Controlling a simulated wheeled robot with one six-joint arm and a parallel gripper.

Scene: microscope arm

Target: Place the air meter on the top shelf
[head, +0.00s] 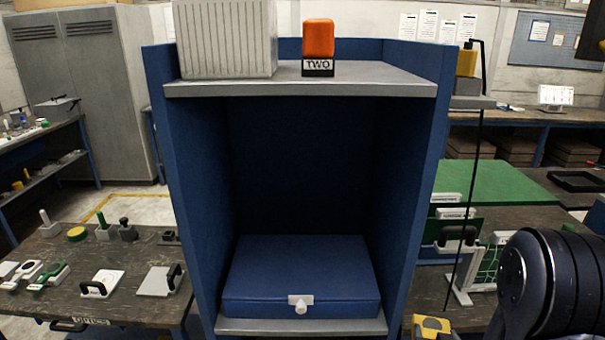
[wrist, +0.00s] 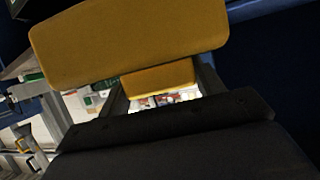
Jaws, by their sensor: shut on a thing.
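A yellow thing, likely the air meter (wrist: 128,40), fills the upper part of the wrist view. Its narrower yellow part (wrist: 158,80) sits between the two fingers of my gripper (wrist: 160,84), which is shut on it. In the head view, a yellow body with a dark patch (head: 432,325), likely the same meter, shows at the bottom edge, low and right of the blue cabinet. My gripper's fingers are not visible there. The grey top shelf (head: 350,82) of the blue cabinet (head: 425,190) is higher up, well apart from the meter.
A white ribbed box (head: 226,38) stands on the left of the top shelf, and an orange block labelled TWO (head: 318,45) near its middle. The shelf's right part is bare. A blue case (head: 300,270) lies on the lower shelf. Benches with tools flank the cabinet.

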